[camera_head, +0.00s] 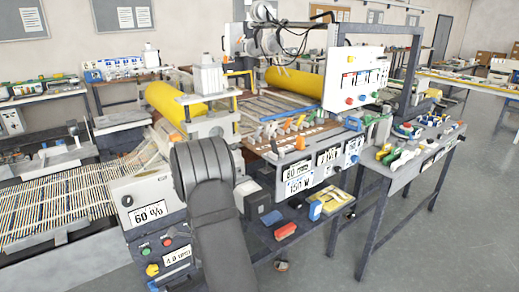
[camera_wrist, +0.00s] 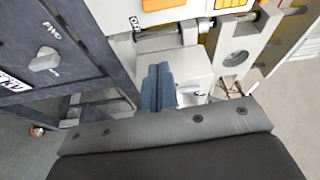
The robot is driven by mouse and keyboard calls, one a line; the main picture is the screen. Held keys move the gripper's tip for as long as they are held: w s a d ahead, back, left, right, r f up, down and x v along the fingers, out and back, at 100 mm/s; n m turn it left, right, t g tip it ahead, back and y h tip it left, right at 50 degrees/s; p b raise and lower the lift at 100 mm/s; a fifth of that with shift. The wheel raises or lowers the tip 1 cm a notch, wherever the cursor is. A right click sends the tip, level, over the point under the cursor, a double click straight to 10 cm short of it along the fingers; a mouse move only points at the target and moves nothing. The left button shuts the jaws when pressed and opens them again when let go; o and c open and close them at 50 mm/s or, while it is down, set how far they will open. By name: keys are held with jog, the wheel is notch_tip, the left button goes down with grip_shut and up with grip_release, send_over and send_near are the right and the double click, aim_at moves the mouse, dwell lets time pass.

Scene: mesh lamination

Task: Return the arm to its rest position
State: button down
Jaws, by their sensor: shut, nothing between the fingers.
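My gripper (camera_wrist: 158,88) shows in the wrist view as two blue-grey fingers pressed together, with nothing between them. It is in front of a pale grey machine housing (camera_wrist: 190,72); I cannot tell whether it touches it. In the head view my dark arm rises from the bottom middle and bends beside the laminating machine's front left panel, marked 60 % (camera_head: 150,212). My fingers cannot be made out in that view.
Yellow rollers (camera_head: 175,99) and a striped mesh web (camera_head: 55,205) lie left and behind. A control panel (camera_head: 357,78) and a frame stand right of the arm. A side table (camera_head: 405,170) holds coloured tools. Open floor (camera_head: 455,230) is at the right.

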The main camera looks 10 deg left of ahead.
jog(key=w+a+r+n+g+y, duration=0.1)
jog(key=w+a+r+n+y, duration=0.2)
jog(key=n, duration=0.8)
jog(key=w+a+r+n+y, duration=0.1)
jog(key=r+n+y, duration=0.25)
jog(key=n, duration=0.65)
jog(key=v, duration=0.6)
jog(key=shift+f+y, duration=0.3)
jog(key=shift+y, duration=0.15)
jog(key=shift+a, duration=0.1)
